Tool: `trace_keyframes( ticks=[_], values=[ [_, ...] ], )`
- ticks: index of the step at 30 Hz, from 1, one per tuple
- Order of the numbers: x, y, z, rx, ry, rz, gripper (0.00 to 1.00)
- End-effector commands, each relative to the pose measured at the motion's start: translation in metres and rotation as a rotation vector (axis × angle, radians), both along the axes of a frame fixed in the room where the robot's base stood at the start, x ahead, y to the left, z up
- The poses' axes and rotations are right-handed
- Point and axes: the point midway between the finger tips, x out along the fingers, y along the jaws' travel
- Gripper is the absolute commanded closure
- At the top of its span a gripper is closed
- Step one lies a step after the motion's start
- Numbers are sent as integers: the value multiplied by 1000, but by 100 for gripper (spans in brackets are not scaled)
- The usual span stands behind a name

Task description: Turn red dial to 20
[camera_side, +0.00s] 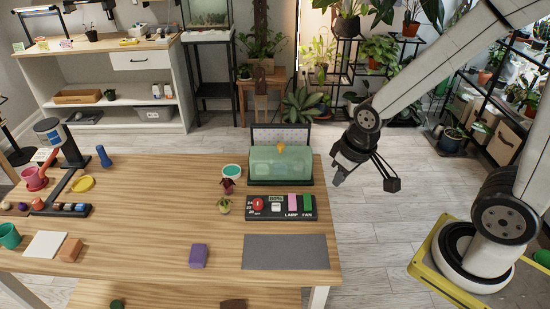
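The red dial (258,204) sits at the left end of a dark control panel (282,216) near the table's right edge. Small numbers stand to the left of the dial; they look like 24, 22 and 20, but the dial's pointer is too small to read. A small white display, a pink switch (292,202) marked LAMP and a green switch (307,202) marked FAN lie to its right. My gripper (366,182) hangs in the air to the right of the panel, past the table's edge, apart from the dial. Its fingers are spread and nothing is between them.
A green-tinted glass box (279,163) stands just behind the panel. A grey mat (285,252) lies in front of the panel. A purple block (198,256) sits further left; the table's middle is mostly clear.

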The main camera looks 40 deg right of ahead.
Motion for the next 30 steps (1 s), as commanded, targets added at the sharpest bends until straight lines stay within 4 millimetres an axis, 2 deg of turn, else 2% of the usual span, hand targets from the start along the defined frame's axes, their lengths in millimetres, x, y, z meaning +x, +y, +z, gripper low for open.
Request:
trace_keyframes(
  ticks=[1, 6, 11, 17, 30],
  values=[
    [1, 0, 0, 0, 0, 2, 71],
    [8, 2, 0, -8, 12, 31, 19],
    [29, 5, -2, -31, 44, 108, 19],
    [67, 14, -10, -78, 110, 264, 19],
    [152, 39, -46, -194, 275, 637, 19]
  ],
)
